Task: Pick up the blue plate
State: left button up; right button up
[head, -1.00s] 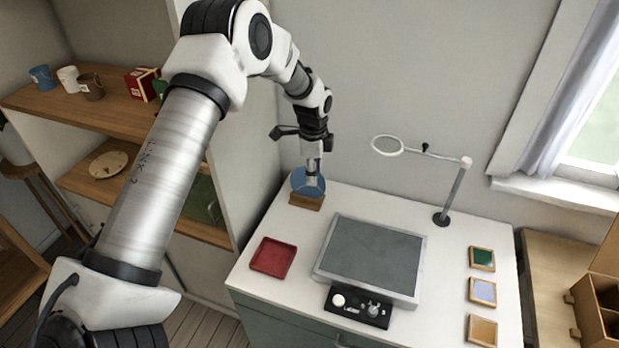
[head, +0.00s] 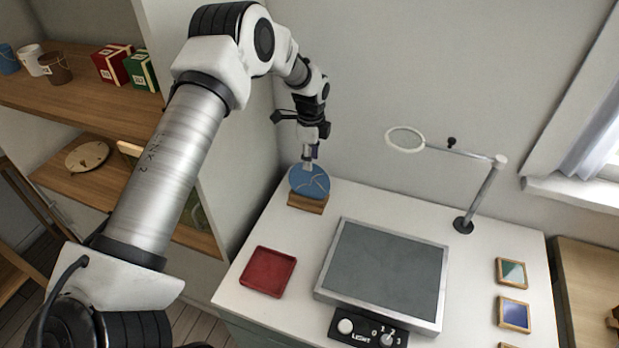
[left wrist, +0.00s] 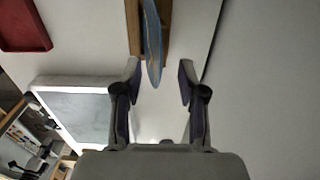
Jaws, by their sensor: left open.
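The blue plate (head: 314,181) stands on edge in a wooden stand (head: 307,204) at the back left of the white table, with light seam lines on its face. In the left wrist view the plate (left wrist: 153,45) shows edge-on, with the wooden stand (left wrist: 134,22) behind it. My left gripper (head: 309,160) is just above the plate's top edge in the head view. In the left wrist view the open fingers (left wrist: 159,82) sit either side of the plate's near edge. I cannot tell whether they touch it. My right gripper is not in view.
A red tray (head: 268,272) and a grey-topped light panel (head: 388,274) lie in front of the stand. A ring magnifier (head: 405,139) on a post stands back right. Small framed tiles (head: 513,314) lie at the right edge. A wall rises behind the plate.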

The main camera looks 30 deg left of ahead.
aim_at(310, 181)
pick_arm(q)
notch_tip(310, 181, down, 2)
jog(key=shift+s+d, duration=0.1)
jog(key=shift+f, duration=0.3)
jog(key=shift+r, duration=0.15)
grip_shut()
